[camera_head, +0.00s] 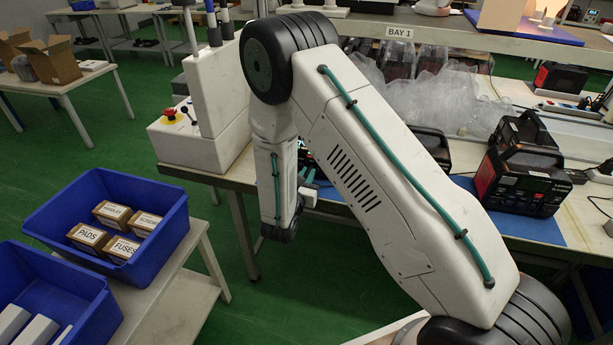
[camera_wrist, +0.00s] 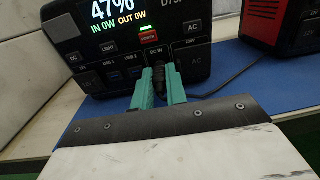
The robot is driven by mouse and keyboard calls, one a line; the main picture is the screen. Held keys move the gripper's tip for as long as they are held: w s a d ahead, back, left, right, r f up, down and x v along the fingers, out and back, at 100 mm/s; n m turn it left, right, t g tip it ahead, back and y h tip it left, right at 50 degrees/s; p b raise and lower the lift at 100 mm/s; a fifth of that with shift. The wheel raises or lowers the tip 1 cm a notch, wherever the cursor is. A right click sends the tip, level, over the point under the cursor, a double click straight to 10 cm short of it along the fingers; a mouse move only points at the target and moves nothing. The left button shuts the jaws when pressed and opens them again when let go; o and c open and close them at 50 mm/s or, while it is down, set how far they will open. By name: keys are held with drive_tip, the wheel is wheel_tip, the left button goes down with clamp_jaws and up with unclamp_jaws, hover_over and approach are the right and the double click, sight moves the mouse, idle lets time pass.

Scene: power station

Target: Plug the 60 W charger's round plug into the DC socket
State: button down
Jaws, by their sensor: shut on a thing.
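A dark power station (camera_wrist: 100,70) fills the top of the wrist view. Its lit screen reads 47%, IN 0W, OUT 0W. Below the screen is the DC IN label (camera_wrist: 156,50), with the socket under it covered by the plug and fingers. My gripper (camera_wrist: 159,82) has its green fingers shut on the black round plug (camera_wrist: 159,74), which points at the front panel at the socket. I cannot tell whether it is seated. A black cable (camera_wrist: 225,84) runs right from it. In the head view my gripper (camera_head: 307,174) is partly visible beside my arm, which mostly hides this station.
A red-sided unit (camera_wrist: 283,25) stands to the right on the blue mat (camera_wrist: 270,85). In the head view, more power stations (camera_head: 520,180) stand on the bench at right. Blue bins (camera_head: 150,235) with small boxes are at lower left. Green floor (camera_head: 240,310) lies between.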

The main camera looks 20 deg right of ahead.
drive_tip(key=c, duration=1.3)
unclamp_jaws()
drive_tip(key=shift+c, duration=0.2)
drive_tip(key=v, duration=0.7)
drive_tip(key=shift+s+a, duration=0.3)
